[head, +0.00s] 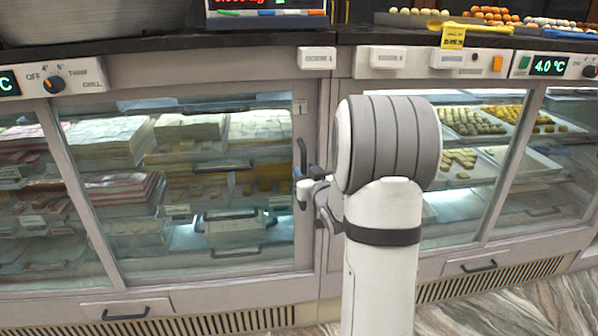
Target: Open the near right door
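A glass door (200,190) in a pale frame fills the counter front left of my arm. It looks shut, flush with the counter. A dark upright handle (302,152) is at its right edge, under a small "1" label. My gripper (303,186) is at the lower part of this handle, reaching in from the right. Its fingertips overlap the handle in the head view. I cannot tell whether they touch it or how far they are closed. My arm hides part of the glass front to the right, including any handle there.
Boxes and stacked packs show behind the left glass; trays of sweets (480,120) show behind the right glass. Low drawers with dark handles (125,313) and vents run beneath. Control panels with knobs (54,84) line the top. Floor (500,310) shows at lower right.

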